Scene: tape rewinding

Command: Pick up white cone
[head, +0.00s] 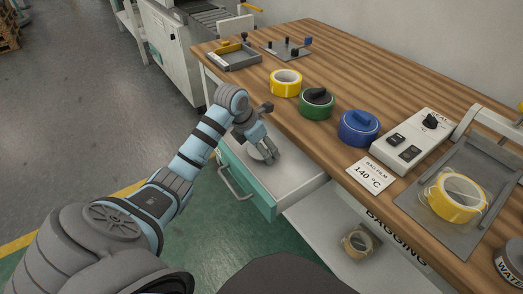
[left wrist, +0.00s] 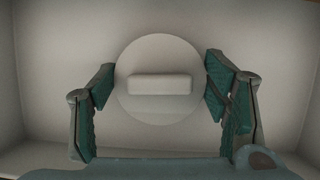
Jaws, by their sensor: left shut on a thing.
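The white cone (left wrist: 160,55) shows in the left wrist view as a pale round disc with a raised bar across it, seen from above. My left gripper (left wrist: 160,88) has one finger on each side of the disc and is shut on it. In the head view my left gripper (head: 268,153) reaches down into the open drawer (head: 296,190), its fingers at the pale cone (head: 257,152), which is largely hidden by them. The right gripper is not in view.
The wooden bench (head: 330,60) holds a yellow tape roll (head: 286,77), a green one (head: 317,111) and a blue one (head: 358,128). A sealer (head: 412,140) stands at the right. A wrapped roll (head: 357,242) lies on the lower shelf. The drawer walls surround the gripper.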

